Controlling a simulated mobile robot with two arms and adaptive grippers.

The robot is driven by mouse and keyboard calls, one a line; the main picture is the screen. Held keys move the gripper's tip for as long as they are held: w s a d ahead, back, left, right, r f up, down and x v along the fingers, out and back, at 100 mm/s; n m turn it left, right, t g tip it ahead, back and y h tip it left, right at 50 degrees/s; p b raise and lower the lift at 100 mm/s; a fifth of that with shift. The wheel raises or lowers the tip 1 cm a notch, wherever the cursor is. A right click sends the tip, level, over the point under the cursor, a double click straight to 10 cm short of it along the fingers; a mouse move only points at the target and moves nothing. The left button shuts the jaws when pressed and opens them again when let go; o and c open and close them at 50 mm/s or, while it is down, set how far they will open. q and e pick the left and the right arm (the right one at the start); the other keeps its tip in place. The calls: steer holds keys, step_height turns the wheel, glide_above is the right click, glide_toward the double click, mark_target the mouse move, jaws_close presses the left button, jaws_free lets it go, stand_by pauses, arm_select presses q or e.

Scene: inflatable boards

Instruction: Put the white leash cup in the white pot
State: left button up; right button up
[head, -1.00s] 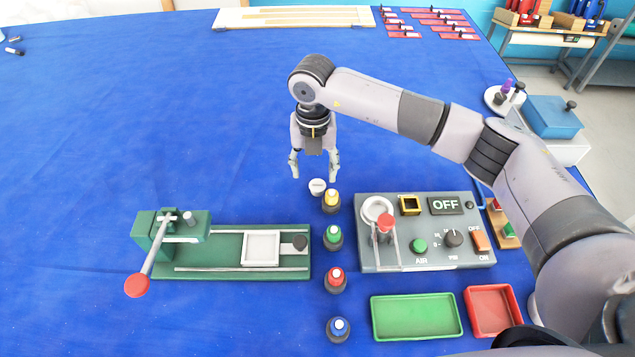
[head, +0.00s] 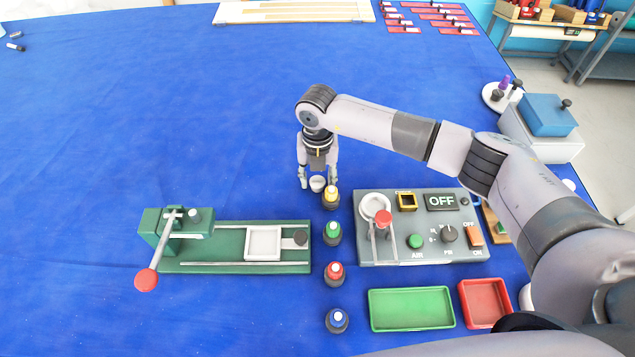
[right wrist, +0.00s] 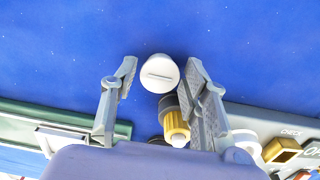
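The small white cup (head: 317,184), round with a slot across its top, stands at the far end of the row of colour-capped bottles. In the right wrist view the white cup (right wrist: 160,73) lies between my right gripper's fingertips (right wrist: 160,80), with blue cloth showing on both sides. My right gripper (head: 318,178) points down over it, open, its fingers on either side and not closed on it. I cannot pick out with certainty which thing is the white pot. My left gripper is not in view.
A yellow-capped bottle (head: 331,197) stands close beside the cup, near my right finger. Green (head: 333,231), red (head: 334,272) and blue (head: 337,320) ones follow nearer. A grey control panel (head: 380,250) stands right, a green press (head: 220,255) left. The far-left cloth (head: 150,110) is clear.

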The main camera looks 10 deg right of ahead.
steer(key=c, duration=0.6)
steer(key=shift+r, duration=0.2)
